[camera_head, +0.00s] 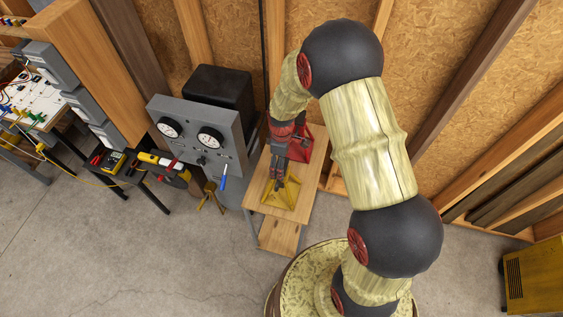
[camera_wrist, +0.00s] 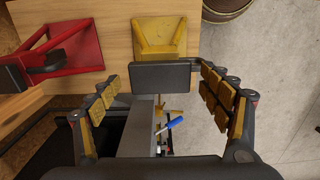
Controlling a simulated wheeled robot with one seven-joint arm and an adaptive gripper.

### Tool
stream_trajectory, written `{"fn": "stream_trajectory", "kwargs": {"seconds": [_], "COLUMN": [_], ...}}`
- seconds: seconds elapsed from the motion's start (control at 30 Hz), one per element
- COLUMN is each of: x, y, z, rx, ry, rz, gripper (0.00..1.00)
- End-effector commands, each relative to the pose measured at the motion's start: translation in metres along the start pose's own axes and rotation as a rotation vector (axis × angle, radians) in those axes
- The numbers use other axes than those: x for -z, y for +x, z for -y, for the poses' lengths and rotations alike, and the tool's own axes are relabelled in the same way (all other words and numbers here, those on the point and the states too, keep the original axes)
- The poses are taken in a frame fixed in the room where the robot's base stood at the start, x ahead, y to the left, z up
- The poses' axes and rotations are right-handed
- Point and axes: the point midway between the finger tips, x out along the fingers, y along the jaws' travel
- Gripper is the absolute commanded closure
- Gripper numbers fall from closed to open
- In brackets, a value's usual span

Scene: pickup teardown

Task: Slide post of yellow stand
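The yellow stand (camera_head: 282,194) sits on a small wooden table in the head view, with my gripper (camera_head: 279,176) over it and partly covering it. In the wrist view the yellow stand (camera_wrist: 160,33) is at the top centre, beyond the fingers. A dark grey block (camera_wrist: 160,77) lies in front of it, between the fingertips of my gripper (camera_wrist: 162,88); it may be the stand's post, but I cannot tell for sure. The two padded fingers are spread wide, with visible gaps on both sides of the block. The stand's post is not clearly visible in the head view.
A red stand (camera_head: 300,146) is behind on the same table (camera_head: 258,207); it also shows in the wrist view (camera_wrist: 80,45). A grey gauge panel (camera_head: 200,136) stands close to the left, with a blue-handled tool (camera_head: 224,178) beside it. The floor in front is clear.

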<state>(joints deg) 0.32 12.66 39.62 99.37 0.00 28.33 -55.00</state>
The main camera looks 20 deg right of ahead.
Motion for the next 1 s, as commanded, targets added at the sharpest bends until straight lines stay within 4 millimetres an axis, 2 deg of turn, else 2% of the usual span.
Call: {"fn": "stream_trajectory", "kwargs": {"seconds": [1.0], "x": [-0.0001], "y": [-0.0003], "z": [0.0], "rx": [0.0], "ry": [0.0], "rz": [0.0], "gripper": [0.8]}}
